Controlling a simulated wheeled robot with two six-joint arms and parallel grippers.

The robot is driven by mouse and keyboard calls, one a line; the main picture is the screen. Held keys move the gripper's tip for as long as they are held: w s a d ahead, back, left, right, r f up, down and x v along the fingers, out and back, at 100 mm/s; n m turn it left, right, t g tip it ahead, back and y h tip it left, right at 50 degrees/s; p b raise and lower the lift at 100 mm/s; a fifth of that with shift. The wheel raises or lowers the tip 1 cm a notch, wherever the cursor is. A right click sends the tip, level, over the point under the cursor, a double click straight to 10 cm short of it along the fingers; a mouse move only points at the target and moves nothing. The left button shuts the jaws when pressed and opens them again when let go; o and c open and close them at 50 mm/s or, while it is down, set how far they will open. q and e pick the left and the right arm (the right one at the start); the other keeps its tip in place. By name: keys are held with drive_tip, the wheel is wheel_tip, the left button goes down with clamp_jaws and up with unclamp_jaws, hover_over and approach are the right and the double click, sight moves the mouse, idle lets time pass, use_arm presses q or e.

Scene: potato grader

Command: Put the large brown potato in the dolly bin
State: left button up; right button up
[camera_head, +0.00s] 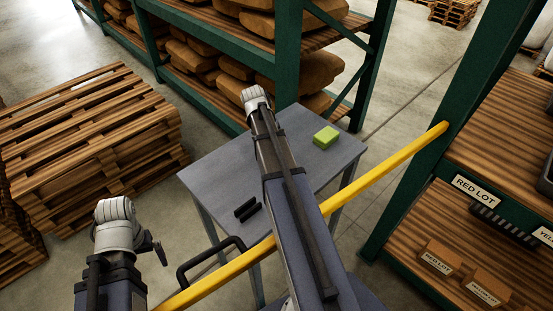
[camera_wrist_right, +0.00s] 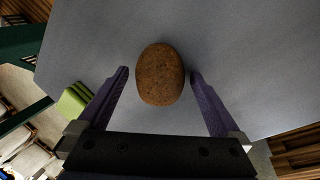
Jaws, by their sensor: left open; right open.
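The large brown potato (camera_wrist_right: 160,74) lies on a grey table in the right wrist view. My right gripper (camera_wrist_right: 159,73) is open, with its two fingers on either side of the potato and small gaps between them. My left gripper (camera_head: 156,251) is small at the lower left of the head view, open and holding nothing visible. I cannot make out the dolly bin.
A green block (camera_head: 325,137) lies near the table's right edge. A yellow rail (camera_head: 385,160) crosses in front. Pallets (camera_head: 85,150) stand left, a sack rack (camera_head: 215,42) behind, and a shelf with a "RED LOT" label (camera_head: 475,190) right.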

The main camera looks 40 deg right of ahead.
drive_tip(key=c, duration=1.5)
drive_tip(key=shift+r, duration=0.15)
wheel_tip(320, 180, up, 10)
drive_tip(key=p, duration=1)
